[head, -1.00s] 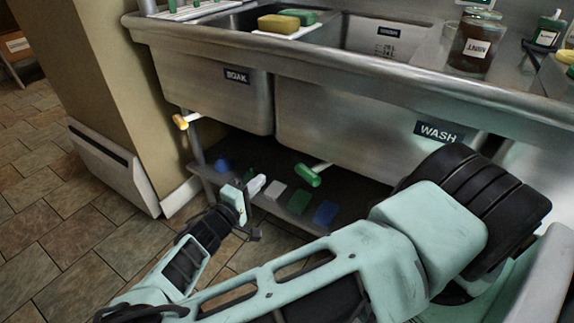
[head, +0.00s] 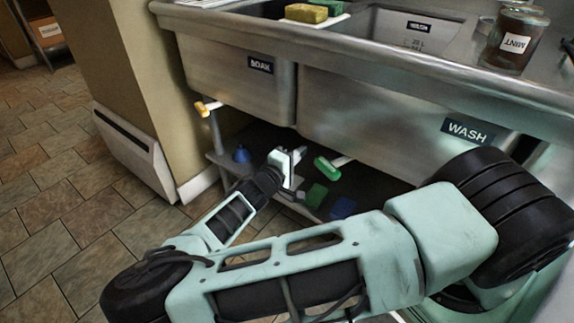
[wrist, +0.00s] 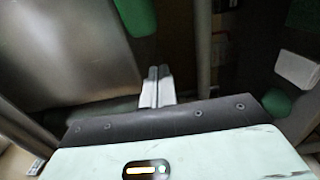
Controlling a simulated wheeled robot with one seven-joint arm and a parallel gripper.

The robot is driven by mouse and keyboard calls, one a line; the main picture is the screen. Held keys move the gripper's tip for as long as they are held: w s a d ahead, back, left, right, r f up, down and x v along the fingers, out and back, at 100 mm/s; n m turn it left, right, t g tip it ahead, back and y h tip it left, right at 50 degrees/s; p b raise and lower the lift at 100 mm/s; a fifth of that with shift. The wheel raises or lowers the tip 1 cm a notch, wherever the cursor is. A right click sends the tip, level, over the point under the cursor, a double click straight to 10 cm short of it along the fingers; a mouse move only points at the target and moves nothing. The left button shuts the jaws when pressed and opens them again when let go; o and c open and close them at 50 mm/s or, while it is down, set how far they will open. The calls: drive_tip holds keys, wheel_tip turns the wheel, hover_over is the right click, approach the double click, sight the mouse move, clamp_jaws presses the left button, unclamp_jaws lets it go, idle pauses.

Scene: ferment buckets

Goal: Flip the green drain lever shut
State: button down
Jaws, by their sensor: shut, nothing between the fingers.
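The green drain lever (head: 327,168) sticks out on a pale rod below the WASH basin (head: 400,120) in the head view. In the wrist view a green piece at the top edge (wrist: 138,14), cut off by the frame, looks like the lever's grip. My gripper (head: 299,153) is under the basins, just left of the lever in the head view, with a small gap between them. Its fingers are closed together and empty in the wrist view (wrist: 157,84). I cannot tell the depth between fingertips and lever.
A yellow-orange lever (head: 208,107) sits below the SOAK basin (head: 240,80). The low shelf under the sink holds a blue object (head: 241,154), a green block (head: 316,195) and a blue block (head: 343,207). A sink leg (head: 217,135) stands left of my gripper. The tiled floor at left is clear.

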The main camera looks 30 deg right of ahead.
drive_tip(key=s, duration=0.4)
drive_tip(key=shift+a, duration=0.2)
